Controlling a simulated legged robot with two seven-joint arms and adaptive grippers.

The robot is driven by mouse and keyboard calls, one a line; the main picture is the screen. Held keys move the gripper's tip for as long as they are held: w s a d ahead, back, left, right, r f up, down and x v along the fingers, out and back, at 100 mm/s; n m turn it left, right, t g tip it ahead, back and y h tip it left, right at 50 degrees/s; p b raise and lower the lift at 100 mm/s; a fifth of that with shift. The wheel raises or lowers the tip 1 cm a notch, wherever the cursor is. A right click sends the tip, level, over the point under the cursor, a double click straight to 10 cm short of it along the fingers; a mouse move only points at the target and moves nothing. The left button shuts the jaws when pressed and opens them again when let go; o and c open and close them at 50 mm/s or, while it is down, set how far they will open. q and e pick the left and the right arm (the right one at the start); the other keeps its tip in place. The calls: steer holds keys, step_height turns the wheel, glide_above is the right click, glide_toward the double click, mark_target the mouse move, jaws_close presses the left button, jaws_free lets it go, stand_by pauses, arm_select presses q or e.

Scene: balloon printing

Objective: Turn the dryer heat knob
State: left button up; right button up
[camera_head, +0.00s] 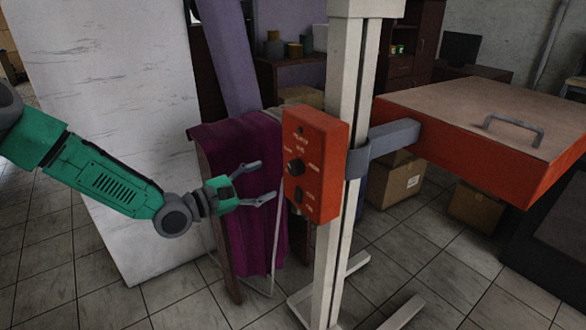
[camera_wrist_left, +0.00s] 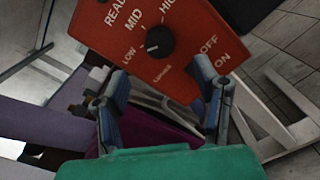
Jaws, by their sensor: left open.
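The red control box (camera_head: 318,142) is mounted on the pale upright post of the dryer. Its round black heat knob (camera_head: 296,167) faces my left gripper (camera_head: 259,182). The gripper is open and empty, just left of the box, with its fingers pointing at it. In the left wrist view the knob (camera_wrist_left: 160,41) lies ahead, roughly between the fingertips (camera_wrist_left: 163,72) and slightly above them. The fingers appear apart from the knob. Its white mark is on the side of the LOW label. MID, HIGH, OFF and ON labels also show. My right gripper is out of view.
A black switch (camera_head: 298,195) sits below the knob. The large red dryer head (camera_head: 480,125) extends right on a grey bracket (camera_head: 384,146). A purple cloth (camera_head: 235,225) hangs on a rack just behind my gripper. A white panel (camera_head: 110,90) stands at left.

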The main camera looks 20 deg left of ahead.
mark_target(291, 170)
arm_select(q)
steer(key=x, duration=0.7)
steer(key=shift+w+f, duration=0.1)
steer(key=shift+w, duration=0.25)
steer(key=shift+w+d, duration=0.5)
steer(key=c, duration=1.1)
